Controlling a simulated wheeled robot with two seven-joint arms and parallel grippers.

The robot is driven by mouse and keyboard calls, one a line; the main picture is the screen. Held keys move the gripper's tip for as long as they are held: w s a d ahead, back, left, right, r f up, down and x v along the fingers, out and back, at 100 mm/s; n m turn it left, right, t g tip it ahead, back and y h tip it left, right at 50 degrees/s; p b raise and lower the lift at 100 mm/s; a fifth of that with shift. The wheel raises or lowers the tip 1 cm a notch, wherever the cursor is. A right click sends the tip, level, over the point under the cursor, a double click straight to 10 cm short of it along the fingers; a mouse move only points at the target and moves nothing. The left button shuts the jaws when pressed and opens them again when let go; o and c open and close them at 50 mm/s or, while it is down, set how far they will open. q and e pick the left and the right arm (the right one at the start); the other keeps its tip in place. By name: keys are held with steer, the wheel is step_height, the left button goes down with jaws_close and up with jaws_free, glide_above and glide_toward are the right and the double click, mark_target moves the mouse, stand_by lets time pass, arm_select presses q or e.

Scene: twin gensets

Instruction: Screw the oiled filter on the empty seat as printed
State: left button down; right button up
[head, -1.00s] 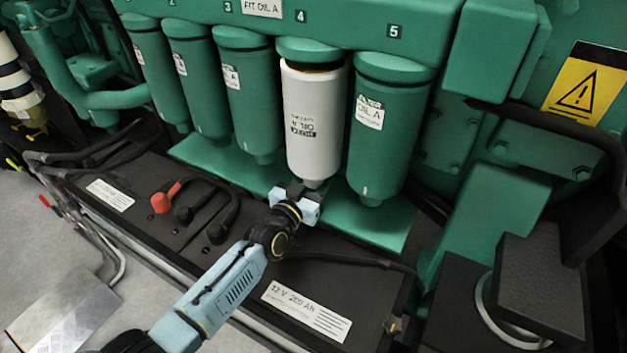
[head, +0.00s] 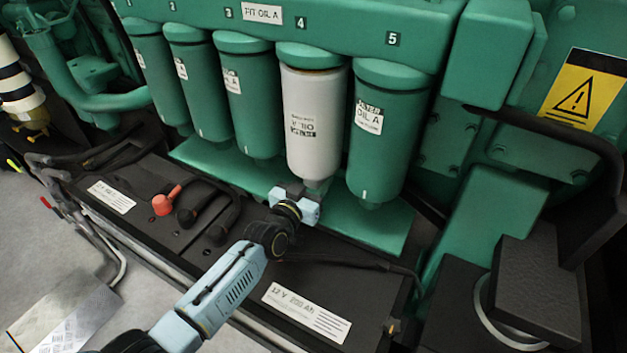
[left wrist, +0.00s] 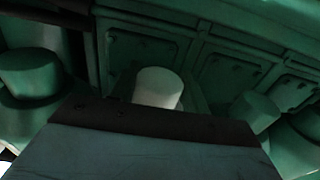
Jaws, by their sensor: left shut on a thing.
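The white filter (head: 313,118) stands upright under seat 4 (head: 312,55) in the head view, its top up against the seat with no clear gap showing. Its printed label faces partly left. My left gripper (head: 308,188) is below it, shut on the filter's lower end. In the left wrist view the filter's pale lower end (left wrist: 158,88) shows beyond the dark edge of my gripper; the fingertips are hidden there. My right gripper is not in view.
Green filters stand close on both sides, at seat 3 (head: 247,100) and seat 5 (head: 385,130). A sign (head: 262,13) reads "FIT OIL A". A green tray (head: 375,225) lies below. The black battery box (head: 150,215) with cables is in front.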

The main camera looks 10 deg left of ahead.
arm_select(q)
steer(key=shift+w+r, duration=0.1)
steer(key=shift+r, duration=0.35)
steer(key=shift+f, duration=0.4)
stand_by(1.1)
steer(key=shift+r, duration=0.1)
steer(key=shift+d+r+y+p, duration=0.15)
steer(key=shift+y+p, duration=0.15)
steer(key=shift+p, duration=0.45)
steer(key=shift+n+t+y+p, duration=0.3)
steer(key=shift+n+y+p, duration=0.7)
steer(key=shift+y, duration=0.2)
steer(key=shift+n+t+y, duration=0.3)
steer(key=shift+n+y, duration=0.1)
steer(key=shift+y, duration=0.2)
